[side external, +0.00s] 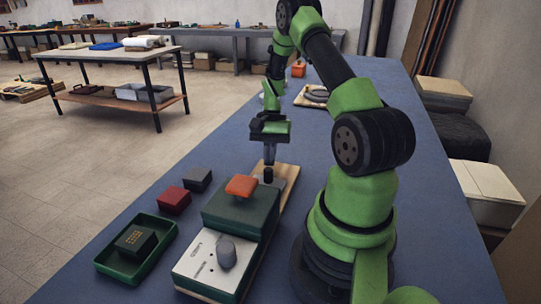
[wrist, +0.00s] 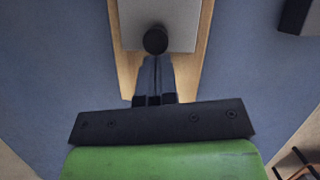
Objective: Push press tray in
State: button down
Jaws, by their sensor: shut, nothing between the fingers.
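The press (side external: 240,215) is a dark green box with an orange pad (side external: 241,186) on top and a pale front panel with a grey knob (side external: 226,252). It stands on a wooden board (side external: 289,175). At the far end a light grey tray (wrist: 185,22) sticks out over the board, with a round black knob (wrist: 155,40) on it; the knob also shows in the side view (side external: 268,175). My gripper (side external: 269,160) is shut and empty, pointing down by the knob. In the wrist view its fingertips (wrist: 155,62) appear right beside the knob; contact is unclear.
A red box (side external: 173,201) and a dark grey box (side external: 197,179) lie left of the press. A green tray (side external: 105,262) holding a dark block (side external: 136,240) is at the front left.

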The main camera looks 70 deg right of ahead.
aim_at(265, 171)
jog(key=shift+a, duration=1.8)
